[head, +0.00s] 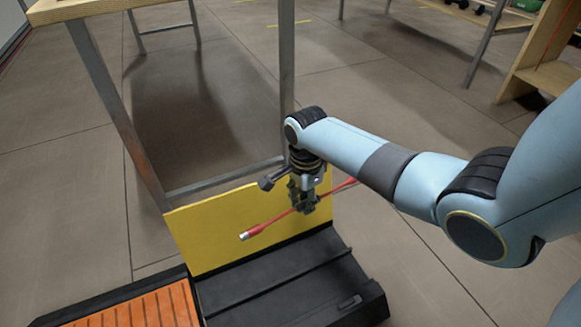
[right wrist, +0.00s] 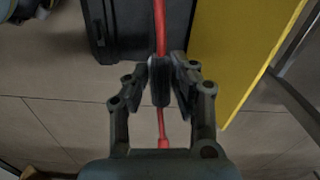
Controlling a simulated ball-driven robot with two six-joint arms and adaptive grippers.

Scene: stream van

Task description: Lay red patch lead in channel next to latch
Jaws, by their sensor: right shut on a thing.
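The red patch lead (head: 268,225) is a thin straight red lead with a pale metal tip at its left end. My right gripper (head: 304,204) is shut on its middle and holds it slantwise in front of the yellow panel, seemingly above the black base. In the right wrist view the lead (right wrist: 160,28) passes between the fingers (right wrist: 160,82). The black base (head: 265,288) has long grooves running along it; a channel (head: 283,273) shows between ridges. A small raised black piece (head: 349,302) near its front right may be the latch. My left gripper is out of view.
A yellow panel (head: 212,232) stands upright along the back of the black base. An orange ribbed mat (head: 143,312) in a black frame lies at the front left. A metal-legged table (head: 105,95) stands behind. Open floor (head: 425,275) lies to the right.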

